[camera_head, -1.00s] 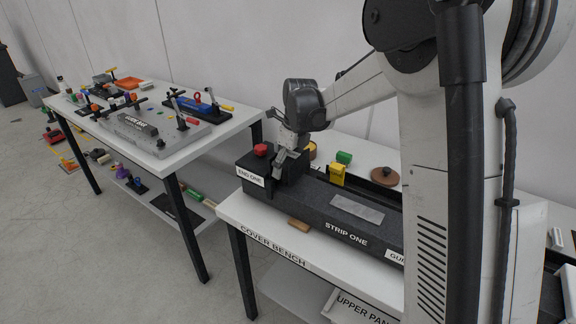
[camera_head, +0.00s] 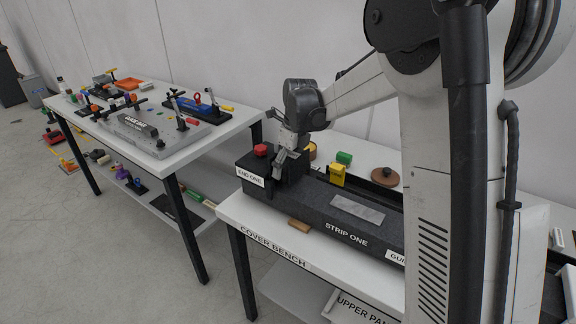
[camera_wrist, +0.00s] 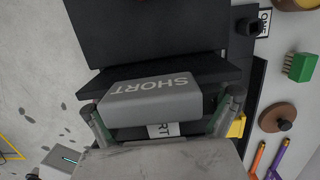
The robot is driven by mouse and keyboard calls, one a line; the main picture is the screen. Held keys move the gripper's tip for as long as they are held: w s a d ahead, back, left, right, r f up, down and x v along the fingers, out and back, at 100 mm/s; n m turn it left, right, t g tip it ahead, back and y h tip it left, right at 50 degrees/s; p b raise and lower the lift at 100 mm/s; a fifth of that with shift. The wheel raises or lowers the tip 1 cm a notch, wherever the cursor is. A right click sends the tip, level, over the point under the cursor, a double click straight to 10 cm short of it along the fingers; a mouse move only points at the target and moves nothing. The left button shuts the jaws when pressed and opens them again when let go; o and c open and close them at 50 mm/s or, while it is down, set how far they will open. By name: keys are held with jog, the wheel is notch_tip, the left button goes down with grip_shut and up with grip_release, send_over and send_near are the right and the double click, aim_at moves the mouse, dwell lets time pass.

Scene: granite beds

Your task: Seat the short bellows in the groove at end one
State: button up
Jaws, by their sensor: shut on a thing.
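My gripper (camera_head: 282,164) is low over the END ONE end of the dark granite bed (camera_head: 310,212). In the wrist view my gripper (camera_wrist: 162,108) has a finger on each side of a grey piece marked SHORT (camera_wrist: 150,97), the short bellows, and is shut on it. Black parts lie just below and beyond it. In the head view the bellows is mostly hidden by the gripper and blends with the black end. The END ONE label (camera_head: 250,176) is on the bed's front left. The groove under the bellows is hidden, so I cannot tell whether the bellows is seated.
A red knob (camera_head: 261,150) tops the left end. A green brush (camera_head: 344,158) and brown round lid (camera_head: 385,177) lie behind. A wooden piece (camera_head: 299,226) lies in front. Another crowded table (camera_head: 160,155) stands left.

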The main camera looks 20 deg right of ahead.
aim_at(290, 154)
jog(key=shift+f+b, duration=0.45)
jog(key=shift+f, duration=0.15)
jog(key=shift+r, duration=0.1)
jog(key=shift+r, duration=0.5)
jog(key=o, duration=1)
jog(key=shift+o, duration=0.2)
jog(key=shift+r+p, duration=0.15)
jog(key=shift+p, duration=0.15)
jog(key=shift+s+d+r+p, duration=0.15)
jog(key=shift+r+p, duration=0.5)
jog(key=shift+r, duration=0.55)
jog(key=shift+s+d+r+p, duration=0.15)
jog(key=shift+r+p, duration=0.45)
jog(key=shift+r, duration=0.6)
